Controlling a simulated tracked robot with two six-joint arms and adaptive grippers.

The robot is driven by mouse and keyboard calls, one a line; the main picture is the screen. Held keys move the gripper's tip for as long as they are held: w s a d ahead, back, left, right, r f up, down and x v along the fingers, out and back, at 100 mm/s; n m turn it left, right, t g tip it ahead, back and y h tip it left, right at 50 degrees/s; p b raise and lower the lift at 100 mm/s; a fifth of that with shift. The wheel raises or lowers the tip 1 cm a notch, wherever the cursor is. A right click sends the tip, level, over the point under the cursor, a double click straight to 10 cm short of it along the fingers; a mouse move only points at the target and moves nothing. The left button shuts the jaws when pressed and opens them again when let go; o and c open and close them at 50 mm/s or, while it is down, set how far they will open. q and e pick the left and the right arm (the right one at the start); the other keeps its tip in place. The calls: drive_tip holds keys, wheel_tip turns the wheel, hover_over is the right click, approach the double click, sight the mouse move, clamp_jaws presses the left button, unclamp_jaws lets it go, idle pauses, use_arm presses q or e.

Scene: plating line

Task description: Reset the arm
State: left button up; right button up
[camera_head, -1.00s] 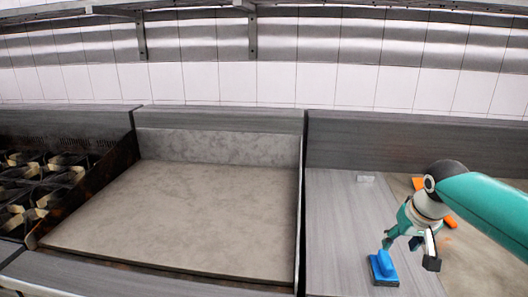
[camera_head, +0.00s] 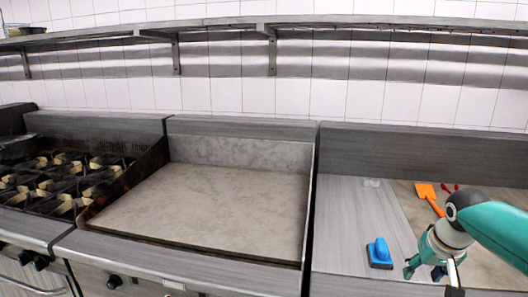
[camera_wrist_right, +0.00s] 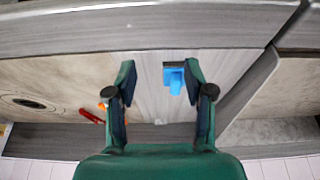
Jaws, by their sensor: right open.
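My right gripper (camera_head: 432,280) is at the lower right of the head view, open and empty. It is to the right of a blue block-shaped tool with a handle and dark base (camera_head: 380,253), which sits on the grey counter (camera_head: 345,225). In the right wrist view the two fingers of the gripper (camera_wrist_right: 160,68) are spread apart, with the blue tool (camera_wrist_right: 174,80) seen beyond and between them, nearer the right finger. The gripper appears clear of the tool. My left gripper is not in view.
An orange spatula (camera_head: 428,196) and a small red item (camera_head: 450,188) lie on the beige board (camera_head: 408,200) at right. A flat griddle (camera_head: 215,210) fills the middle, its surface clear. A burner stove (camera_head: 70,180) stands left. A shelf (camera_head: 300,20) runs along the wall.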

drive_tip(key=s+a+f+n+g+y, duration=0.15)
drive_tip(key=a+f, duration=0.25)
drive_tip(key=f, duration=0.4)
drive_tip(key=s+a+f+g, duration=0.2)
drive_tip(key=s+a+f, duration=0.1)
drive_tip(key=f, duration=0.6)
drive_tip(key=s+a+f+g+y, duration=0.15)
drive_tip(key=a+f, duration=0.25)
drive_tip(key=f, duration=0.4)
drive_tip(key=s+a+f+y, duration=0.1)
drive_tip(key=s+a+f, duration=0.5)
drive_tip(key=s, duration=0.3)
drive_tip(key=s+a+f+m+t+y, duration=0.1)
drive_tip(key=s+a+f, duration=0.6)
drive_tip(key=s+f, duration=0.1)
drive_tip(key=shift+s+f, duration=0.4)
drive_tip(key=shift+f, duration=0.15)
